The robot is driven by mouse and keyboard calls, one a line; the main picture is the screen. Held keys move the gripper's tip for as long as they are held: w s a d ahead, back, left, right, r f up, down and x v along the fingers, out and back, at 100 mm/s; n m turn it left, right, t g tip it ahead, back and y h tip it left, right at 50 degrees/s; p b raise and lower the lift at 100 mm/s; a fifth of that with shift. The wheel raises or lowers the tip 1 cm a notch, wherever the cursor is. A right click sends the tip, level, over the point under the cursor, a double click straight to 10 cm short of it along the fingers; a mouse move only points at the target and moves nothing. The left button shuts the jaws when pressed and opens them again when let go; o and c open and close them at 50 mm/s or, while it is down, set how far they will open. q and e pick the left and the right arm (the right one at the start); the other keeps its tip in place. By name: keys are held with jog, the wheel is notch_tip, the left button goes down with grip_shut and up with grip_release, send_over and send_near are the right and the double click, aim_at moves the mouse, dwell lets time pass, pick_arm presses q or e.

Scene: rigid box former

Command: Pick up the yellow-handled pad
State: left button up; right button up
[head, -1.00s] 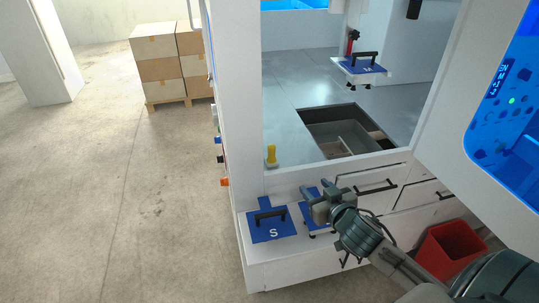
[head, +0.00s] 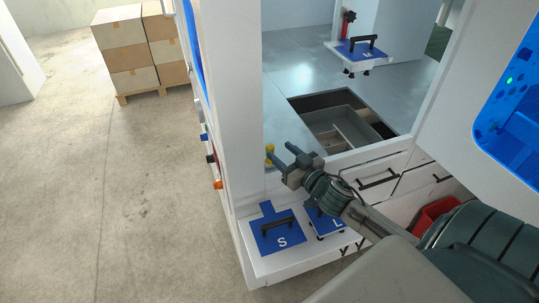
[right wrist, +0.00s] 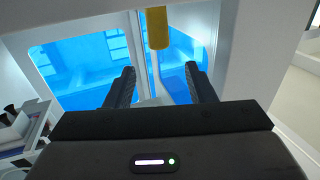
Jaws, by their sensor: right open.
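The yellow-handled pad's yellow handle (head: 269,153) shows at the inner foot of the white post, partly hidden behind my right gripper (head: 280,151). In the right wrist view the upright yellow handle (right wrist: 157,28) is beyond the fingertips and lined up between them, with a pale stem below it. I cannot make out the pad itself. My right gripper is open and empty, and its fingers also show in the right wrist view (right wrist: 160,72). They look apart from the handle. My left gripper is not in view.
Blue plates marked S (head: 278,236) and L (head: 326,222) with black handles sit on the white front ledge, below my right arm. Another handled plate (head: 362,50) hangs inside the machine. An open recess (head: 340,120) is in the grey deck. A white post (head: 232,100) stands close left.

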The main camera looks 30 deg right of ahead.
aim_at(273, 149)
jog(key=shift+w+f+p, duration=0.65)
jog(key=shift+p, duration=0.05)
jog(key=shift+w+a+f+p, duration=0.1)
jog(key=shift+w+f+p, duration=0.15)
jog(key=shift+w, duration=0.3)
jog(key=shift+w+r+p, duration=0.15)
jog(key=shift+p, duration=0.15)
jog(key=shift+w+a+p, duration=0.1)
jog(key=shift+w+p, duration=0.5)
jog(key=shift+w, duration=0.25)
jog(key=shift+w+p, duration=0.35)
jog(key=shift+w, duration=0.2)
jog(key=shift+w+f+b, duration=0.25)
jog(key=shift+w+b, duration=0.25)
jog(key=shift+b, duration=0.15)
jog(key=shift+w+a, duration=0.1)
jog(key=shift+w, duration=0.45)
jog(key=shift+w+r, duration=0.1)
jog(key=shift+w, duration=0.1)
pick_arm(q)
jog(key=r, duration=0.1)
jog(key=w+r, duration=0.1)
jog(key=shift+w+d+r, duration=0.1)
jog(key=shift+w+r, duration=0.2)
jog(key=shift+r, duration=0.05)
